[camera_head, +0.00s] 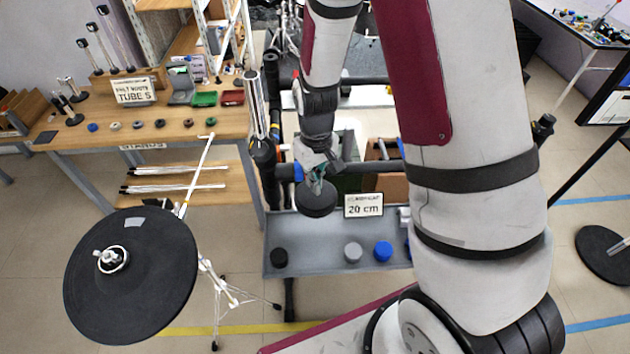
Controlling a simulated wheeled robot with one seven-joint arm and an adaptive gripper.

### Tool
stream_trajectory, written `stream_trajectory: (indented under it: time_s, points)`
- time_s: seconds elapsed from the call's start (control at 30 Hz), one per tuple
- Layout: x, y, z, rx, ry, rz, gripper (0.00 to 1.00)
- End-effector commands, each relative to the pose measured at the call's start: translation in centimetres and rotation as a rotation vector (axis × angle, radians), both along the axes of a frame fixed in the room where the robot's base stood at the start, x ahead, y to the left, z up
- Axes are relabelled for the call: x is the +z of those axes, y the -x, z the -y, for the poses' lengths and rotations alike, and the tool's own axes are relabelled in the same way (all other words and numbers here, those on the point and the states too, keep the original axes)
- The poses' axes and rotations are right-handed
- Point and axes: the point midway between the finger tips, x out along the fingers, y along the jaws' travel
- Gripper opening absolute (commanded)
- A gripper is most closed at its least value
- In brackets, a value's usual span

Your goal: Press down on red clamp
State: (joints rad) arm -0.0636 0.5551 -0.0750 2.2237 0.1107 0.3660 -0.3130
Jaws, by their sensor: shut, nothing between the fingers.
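I cannot make out a red clamp in this view. My gripper (318,182) points down near the middle of the picture, and its fingers are small and partly hidden. It is shut, with nothing seen held. A small black round pad (317,203) is just below the fingertips in the picture; I cannot tell whether they touch it. A large black round pad (150,285) with a silver fitting (111,259) at its centre stands on a metal stand at the lower left, well apart from my gripper.
A grey tray (310,240) with black, grey and blue round pieces and a "20 cm" sign (363,206) lies below my gripper. A wooden bench (180,117) with bins and several small discs is at left. My arm hides much of the right.

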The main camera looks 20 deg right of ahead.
Motion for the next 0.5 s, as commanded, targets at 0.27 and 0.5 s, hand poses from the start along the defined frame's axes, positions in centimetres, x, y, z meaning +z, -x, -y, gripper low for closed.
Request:
stream_trajectory:
  time_s: [0.27, 0.5]
  points:
    - [-0.17, 0.0, 0.0, 0.0, 0.0, -0.001, 0.0]
    - [-0.63, -0.01, 0.0, 0.0, 0.0, -0.001, 0.0]
